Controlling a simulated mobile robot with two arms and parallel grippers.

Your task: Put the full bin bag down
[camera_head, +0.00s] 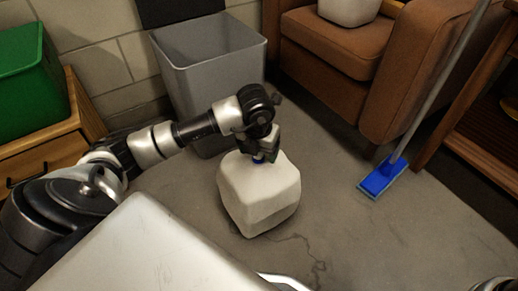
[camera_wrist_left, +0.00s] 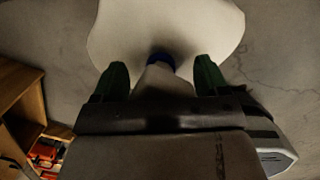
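The full bin bag (camera_head: 262,198) is white and rounded, with a blue tie at its gathered neck. It looks to stand upright on the grey floor in the middle of the head view. My left gripper (camera_head: 262,158) is directly above it, pointing down at the neck. In the left wrist view, the two dark green fingers (camera_wrist_left: 160,74) stand apart on either side of the bag's neck. A gap shows between each fingertip and the blue tie. The bag's body (camera_wrist_left: 215,28) shows beyond the fingertips. My right gripper is not in view.
A grey open bin (camera_head: 215,55) stands behind the bag against the wall. A brown armchair (camera_head: 335,45) is at the back right, and a blue mop head (camera_head: 382,178) rests on the floor. A wooden cabinet (camera_head: 45,150) with a green box (camera_head: 32,85) is at left. Floor right of the bag is clear.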

